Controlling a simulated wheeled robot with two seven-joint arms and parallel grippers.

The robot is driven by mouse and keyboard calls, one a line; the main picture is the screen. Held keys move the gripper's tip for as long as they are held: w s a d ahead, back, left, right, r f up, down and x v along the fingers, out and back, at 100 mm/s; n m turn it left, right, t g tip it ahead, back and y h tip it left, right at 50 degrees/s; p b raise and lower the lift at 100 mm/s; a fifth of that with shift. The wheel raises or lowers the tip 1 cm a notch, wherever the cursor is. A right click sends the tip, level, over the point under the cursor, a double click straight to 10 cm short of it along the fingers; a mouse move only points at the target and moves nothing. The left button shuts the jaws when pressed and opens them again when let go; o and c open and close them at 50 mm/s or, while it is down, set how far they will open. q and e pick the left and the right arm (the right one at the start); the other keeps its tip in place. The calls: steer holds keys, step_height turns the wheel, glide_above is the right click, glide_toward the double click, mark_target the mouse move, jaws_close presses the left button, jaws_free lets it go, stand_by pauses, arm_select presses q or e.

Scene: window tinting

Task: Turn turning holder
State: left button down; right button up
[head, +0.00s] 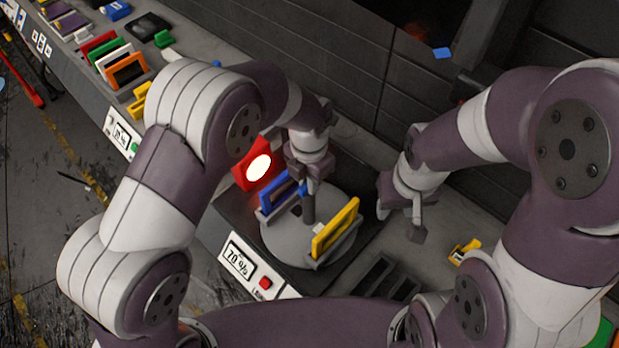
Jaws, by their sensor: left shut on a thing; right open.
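The turning holder (279,243) is a round grey plate on a dark base in the middle of the head view. A blue frame (274,190) stands in a slot on its far left side. A yellow frame (337,228) stands in a slot on its near right side.
A red lamp (258,167) with a glowing face stands behind the plate. A "70 %" display (239,261) and a red button (265,283) are at the front. A yellow piece (464,252) lies at right.

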stand_by(0.4)
arm_select(q)
steer(key=c, duration=1.1)
jaws_free()
step_height(320, 180, up, 3)
steer(key=shift+w+r+b, duration=0.1)
steer(key=shift+r+b, duration=0.05)
steer(key=shift+b, duration=0.75)
step_height(320, 180, up, 5)
steer(key=shift+r, duration=0.1)
step_height(320, 180, up, 4)
steer(key=p, duration=0.4)
steer(key=shift+r, duration=0.15)
steer(key=shift+a, duration=0.1)
